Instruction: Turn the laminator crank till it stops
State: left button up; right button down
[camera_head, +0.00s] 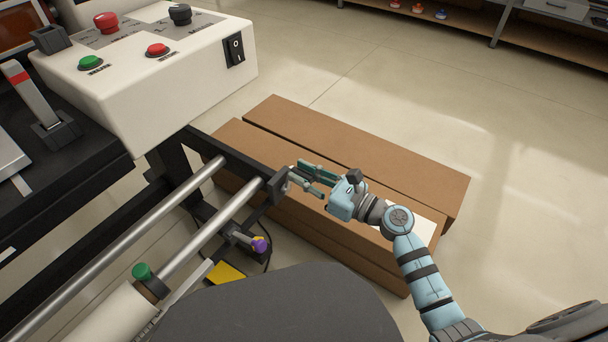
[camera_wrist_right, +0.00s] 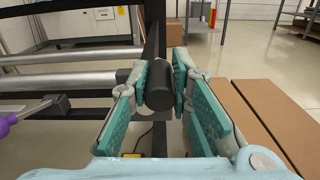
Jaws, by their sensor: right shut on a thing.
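The laminator is on the left in the head view, with a white control box (camera_head: 150,75) above and steel rollers (camera_head: 235,208) below. At the rollers' right end is a dark crank part (camera_head: 279,186). My right gripper (camera_head: 303,180) reaches it from the right. In the right wrist view a black cylindrical crank handle (camera_wrist_right: 159,85) sits between the green finger pads of the right gripper (camera_wrist_right: 176,90), which is shut on it. The pads partly hide how the handle joins the crank. My left gripper is in neither view.
Long brown cardboard boxes (camera_head: 370,160) lie on the floor under my right arm. A purple knob (camera_head: 260,244) sticks out below the rollers, near a yellow patch (camera_head: 226,273). Shelving (camera_head: 555,32) stands at the back right. The floor between is clear.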

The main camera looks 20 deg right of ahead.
jog(key=shift+d, duration=0.1)
jog(key=shift+w+m, duration=0.1)
jog(key=shift+m, duration=0.2)
jog(key=shift+w+d+f+m+p, duration=0.3)
jog(key=shift+d+m+p, duration=0.1)
jog(key=shift+m, duration=0.6)
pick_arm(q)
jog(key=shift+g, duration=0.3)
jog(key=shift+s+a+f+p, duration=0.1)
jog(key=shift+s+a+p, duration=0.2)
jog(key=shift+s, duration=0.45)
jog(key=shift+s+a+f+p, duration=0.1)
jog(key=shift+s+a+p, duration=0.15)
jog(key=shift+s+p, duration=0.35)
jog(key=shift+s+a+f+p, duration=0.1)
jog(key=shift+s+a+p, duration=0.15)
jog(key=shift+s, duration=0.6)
pick_arm(e)
notch_tip(320, 180, down, 9)
jog(key=m, duration=2.1)
jog(key=shift+w+d+f, duration=0.15)
jog(key=shift+w+d, duration=0.05)
jog(key=shift+d, duration=0.05)
